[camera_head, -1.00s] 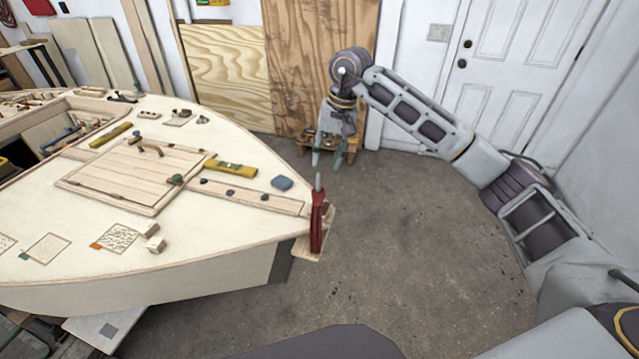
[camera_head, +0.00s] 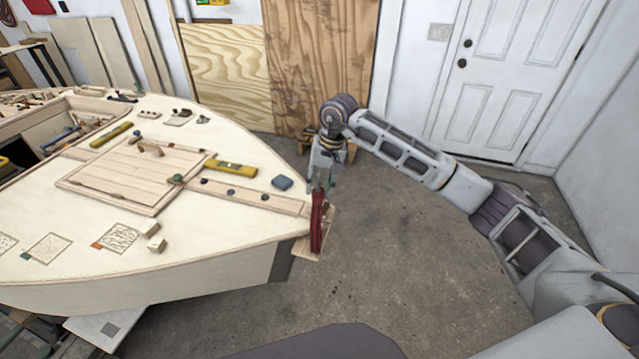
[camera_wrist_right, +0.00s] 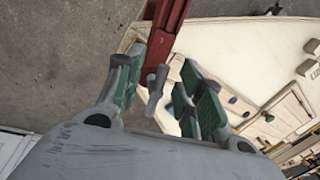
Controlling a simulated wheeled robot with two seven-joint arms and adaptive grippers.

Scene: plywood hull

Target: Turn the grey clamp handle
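A red clamp (camera_head: 317,225) stands at the bow tip of the plywood hull; it also shows at the top of the right wrist view (camera_wrist_right: 167,42). Its grey handle (camera_wrist_right: 155,88) sticks out from the red body toward my right gripper. My right gripper (camera_head: 322,188) is at the top end of the clamp. In the right wrist view its two green-padded fingers (camera_wrist_right: 161,92) are apart, with the handle in the gap between them and space visible on both sides. In the head view the gripper mostly hides the handle. My left gripper is in neither view.
A small wooden stool stands behind my right gripper. The concrete floor (camera_head: 400,270) right of the bow is clear.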

